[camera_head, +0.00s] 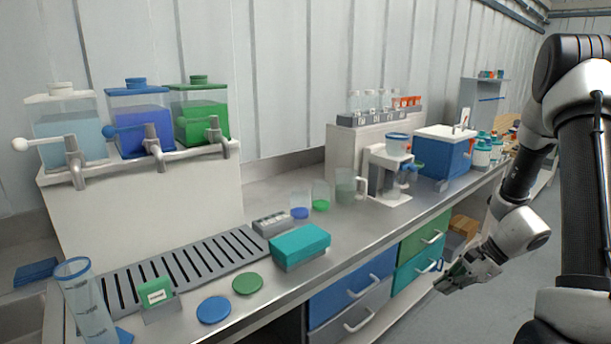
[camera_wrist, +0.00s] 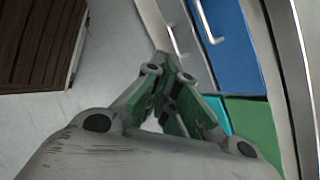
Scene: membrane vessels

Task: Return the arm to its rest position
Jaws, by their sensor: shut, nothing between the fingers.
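My gripper (camera_head: 462,277) hangs at the right of the head view, in front of the bench's drawers and below the worktop. It is tilted down to the left. Its green-padded fingers are together and hold nothing. In the wrist view the closed fingers (camera_wrist: 172,100) point away from the camera, with drawer fronts to the right and grey floor to the left. My arm is bent, coming down from the upper right of the head view.
The steel worktop (camera_head: 262,309) carries a teal box (camera_head: 300,246), dispensers and vessels. Blue (camera_head: 350,285) and green (camera_head: 425,238) drawers with bar handles stand close to my gripper. Grey floor (camera_head: 455,322) is free below it. A brown slatted object (camera_wrist: 38,42) shows in the wrist view.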

